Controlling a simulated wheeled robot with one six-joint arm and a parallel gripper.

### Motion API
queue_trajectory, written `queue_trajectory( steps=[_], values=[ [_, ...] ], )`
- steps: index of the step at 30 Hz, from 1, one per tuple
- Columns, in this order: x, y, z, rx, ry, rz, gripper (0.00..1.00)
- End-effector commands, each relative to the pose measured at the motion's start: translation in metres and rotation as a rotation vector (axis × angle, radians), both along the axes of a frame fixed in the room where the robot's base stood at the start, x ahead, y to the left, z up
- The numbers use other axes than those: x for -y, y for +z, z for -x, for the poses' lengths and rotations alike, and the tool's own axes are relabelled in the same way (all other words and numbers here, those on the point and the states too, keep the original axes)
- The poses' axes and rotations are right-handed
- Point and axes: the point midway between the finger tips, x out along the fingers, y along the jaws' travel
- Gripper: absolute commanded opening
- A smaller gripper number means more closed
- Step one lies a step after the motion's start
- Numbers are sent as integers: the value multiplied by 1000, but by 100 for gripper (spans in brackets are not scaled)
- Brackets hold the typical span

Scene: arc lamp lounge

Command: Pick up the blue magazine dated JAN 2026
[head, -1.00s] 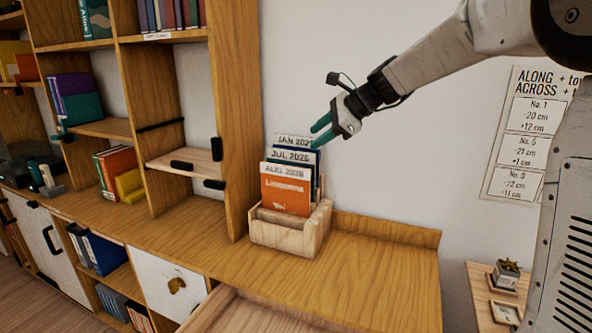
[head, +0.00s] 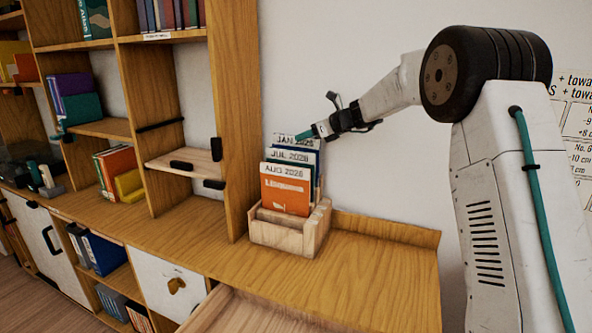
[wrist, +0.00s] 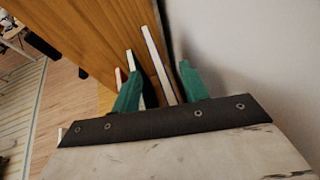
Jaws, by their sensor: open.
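The JAN 2026 magazine (head: 286,139) stands at the back of a wooden holder (head: 283,238), behind the JUL 2026 magazine (head: 289,155) and the orange AUG 2026 magazine (head: 285,190). Only its white date strip and a little dark blue show, and my gripper covers part of the strip. My gripper (head: 308,136) is at its top edge, with green fingers open. In the wrist view, the gripper (wrist: 157,63) has one thin upright edge (wrist: 158,62) between its fingers, which seems to be the back magazine. Contact cannot be told.
The holder stands on a wooden counter (head: 370,270), close to the wall. A tall bookshelf panel (head: 235,120) rises just left of it. An open drawer (head: 250,310) is below in front. The counter right of the holder is clear.

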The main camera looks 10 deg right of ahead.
Motion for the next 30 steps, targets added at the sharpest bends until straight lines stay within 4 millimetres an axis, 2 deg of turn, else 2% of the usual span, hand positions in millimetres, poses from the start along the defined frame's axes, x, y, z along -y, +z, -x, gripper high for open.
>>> queue_trajectory(
  steps=[1,4,11,12,16,17,30],
  values=[
    [-6,-8,-4,-3,2,0,44],
    [-14,-12,-14,0,1,1,44],
    [-17,-14,-17,0,0,1,44],
    [-17,-14,-17,0,0,1,42],
    [-17,-14,-17,0,0,1,5],
    [-17,-14,-17,0,0,1,0],
    [-16,-8,-17,1,-2,0,0]
  ],
)
